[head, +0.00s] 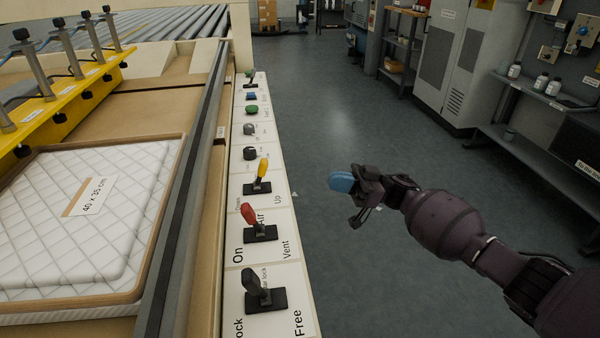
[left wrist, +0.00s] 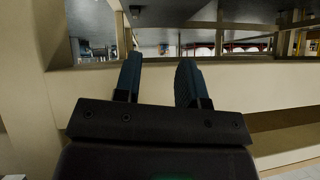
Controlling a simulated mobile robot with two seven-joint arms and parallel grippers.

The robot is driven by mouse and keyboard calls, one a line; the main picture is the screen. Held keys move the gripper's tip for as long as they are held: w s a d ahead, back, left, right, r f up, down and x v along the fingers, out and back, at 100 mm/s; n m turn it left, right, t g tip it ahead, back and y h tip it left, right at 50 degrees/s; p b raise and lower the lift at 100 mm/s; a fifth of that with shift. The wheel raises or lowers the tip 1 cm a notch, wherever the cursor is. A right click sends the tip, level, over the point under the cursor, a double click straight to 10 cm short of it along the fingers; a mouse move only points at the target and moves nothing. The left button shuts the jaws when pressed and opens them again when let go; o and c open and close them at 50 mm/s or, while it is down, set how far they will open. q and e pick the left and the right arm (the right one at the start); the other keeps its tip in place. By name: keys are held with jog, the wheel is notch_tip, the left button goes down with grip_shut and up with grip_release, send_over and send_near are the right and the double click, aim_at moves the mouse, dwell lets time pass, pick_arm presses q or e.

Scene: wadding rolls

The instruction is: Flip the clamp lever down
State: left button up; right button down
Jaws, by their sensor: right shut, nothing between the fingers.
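A yellow lever (head: 263,168) on a black base stands on the white control panel, beside the word "Up". Its handle points upward with a slight lean to the right; its other label is too small to read surely, so I cannot confirm it is the clamp lever. My right gripper (head: 343,182), with blue fingertips, is shut and empty, over the floor to the right of the panel and apart from the yellow lever. My left gripper (left wrist: 158,78) shows only in the left wrist view, its two dark blue fingers apart with nothing between them, before a beige surface.
A red lever (head: 250,216) marked "On" and "Vent" and a black lever (head: 255,286) marked "Free" stand nearer. Several knobs and buttons sit farther along. A quilted white pad (head: 85,215) lies left, beyond a dark rail (head: 190,175). The floor (head: 330,120) right of the panel is clear.

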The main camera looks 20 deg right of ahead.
send_near(267, 168)
jog(key=a, duration=0.1)
jog(key=w+a, duration=0.1)
jog(key=a, duration=0.1)
jog(key=w+a+r, duration=0.1)
jog(key=a, duration=0.1)
jog(key=shift+w+b, duration=0.15)
jog(key=shift+b, duration=0.15)
jog(key=shift+x, duration=0.9)
pick_arm(q)
jog(key=shift+w+d, duration=0.15)
jog(key=shift+f, duration=0.1)
pick_arm(e)
jog(key=shift+r, duration=0.1)
